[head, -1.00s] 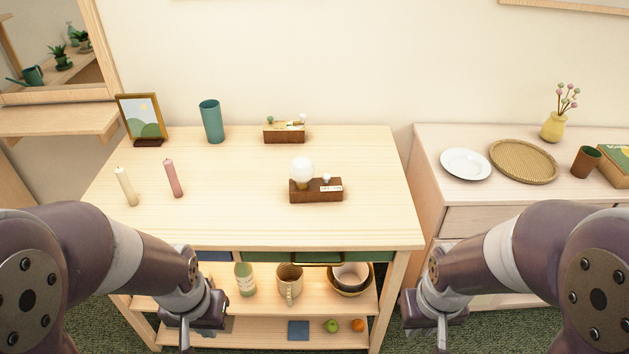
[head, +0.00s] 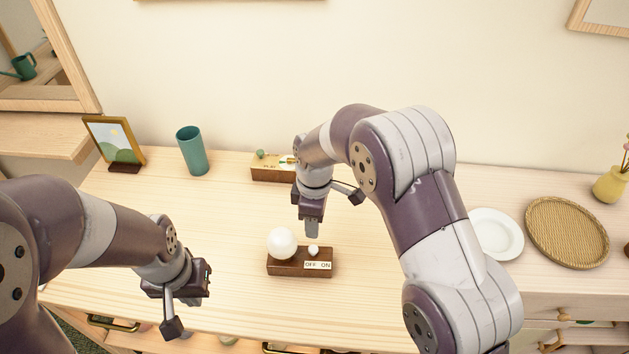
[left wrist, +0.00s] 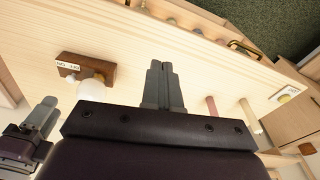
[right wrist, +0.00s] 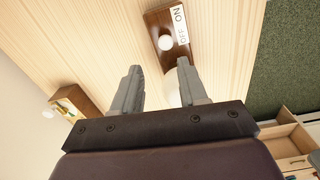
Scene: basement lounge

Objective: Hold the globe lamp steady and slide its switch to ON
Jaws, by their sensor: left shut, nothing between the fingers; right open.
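The globe lamp has a white globe (head: 282,243) and a dark brown base (head: 286,268) on the light wood table. Its white switch knob (head: 313,250) stands by the OFF end of the OFF/ON label (head: 318,265). My right gripper (head: 312,232) is open and empty, pointing down just behind and above the lamp. In the right wrist view the globe (right wrist: 173,90) is partly hidden by a finger; the knob (right wrist: 165,43) shows beyond the fingertips (right wrist: 158,65). My left gripper (head: 190,299) is shut and empty, left of the lamp; its closed fingers (left wrist: 160,66) show apart from the lamp.
A wooden box (head: 268,174) marked PLAY sits behind my right gripper. A teal cup (head: 192,151) and a picture frame (head: 116,144) stand at the back left. Two candles (left wrist: 212,107) (left wrist: 250,115) show in the left wrist view. A white plate (head: 496,233) lies right.

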